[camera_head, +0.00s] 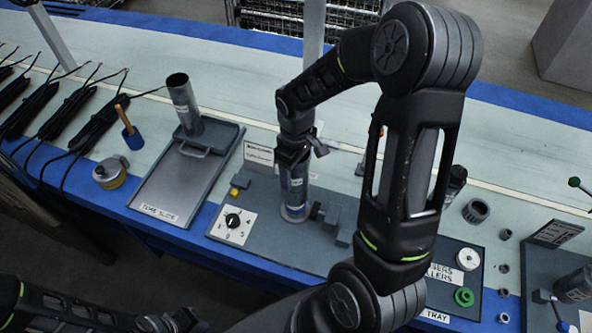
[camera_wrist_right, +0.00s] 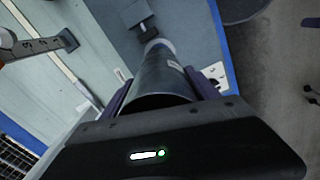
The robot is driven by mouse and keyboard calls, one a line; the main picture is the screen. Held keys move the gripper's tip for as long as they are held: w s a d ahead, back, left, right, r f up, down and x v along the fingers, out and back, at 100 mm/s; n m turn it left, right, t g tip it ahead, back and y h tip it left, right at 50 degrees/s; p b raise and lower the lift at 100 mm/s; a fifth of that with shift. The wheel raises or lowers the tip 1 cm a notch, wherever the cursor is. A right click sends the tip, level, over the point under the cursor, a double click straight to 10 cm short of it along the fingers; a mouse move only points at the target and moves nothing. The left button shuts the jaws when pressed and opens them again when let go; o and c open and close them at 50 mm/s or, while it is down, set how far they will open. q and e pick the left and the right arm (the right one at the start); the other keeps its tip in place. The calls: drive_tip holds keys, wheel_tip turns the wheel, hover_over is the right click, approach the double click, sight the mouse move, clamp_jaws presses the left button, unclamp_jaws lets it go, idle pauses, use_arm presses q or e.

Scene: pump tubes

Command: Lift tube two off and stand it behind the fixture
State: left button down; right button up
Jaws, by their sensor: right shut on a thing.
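A grey tube (camera_head: 295,192) stands upright at the fixture (camera_head: 262,222), its lower end at a pale ring; I cannot tell whether it is seated or just clear. My right gripper (camera_head: 292,162) is shut on its upper part from above. In the right wrist view the tube (camera_wrist_right: 165,78) runs between the fingers toward the grey plate. Another grey tube (camera_head: 184,104) stands upright at the back of the tube slide tray (camera_head: 160,187). No tube number is readable. My left gripper (camera_head: 178,321) is low at the bottom edge, away from the tubes, its jaws unclear.
A numbered dial (camera_head: 233,221) is on the fixture's front left. A clamp-like block (camera_head: 338,222) is just right of the held tube. A parts tray (camera_head: 462,275) is right. My right arm hides some of the bench.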

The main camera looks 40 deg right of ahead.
wheel_tip(320, 180, up, 12)
drive_tip(key=p, duration=0.5)
drive_tip(key=shift+r, duration=0.2)
idle(1.2)
drive_tip(key=shift+w, duration=0.1)
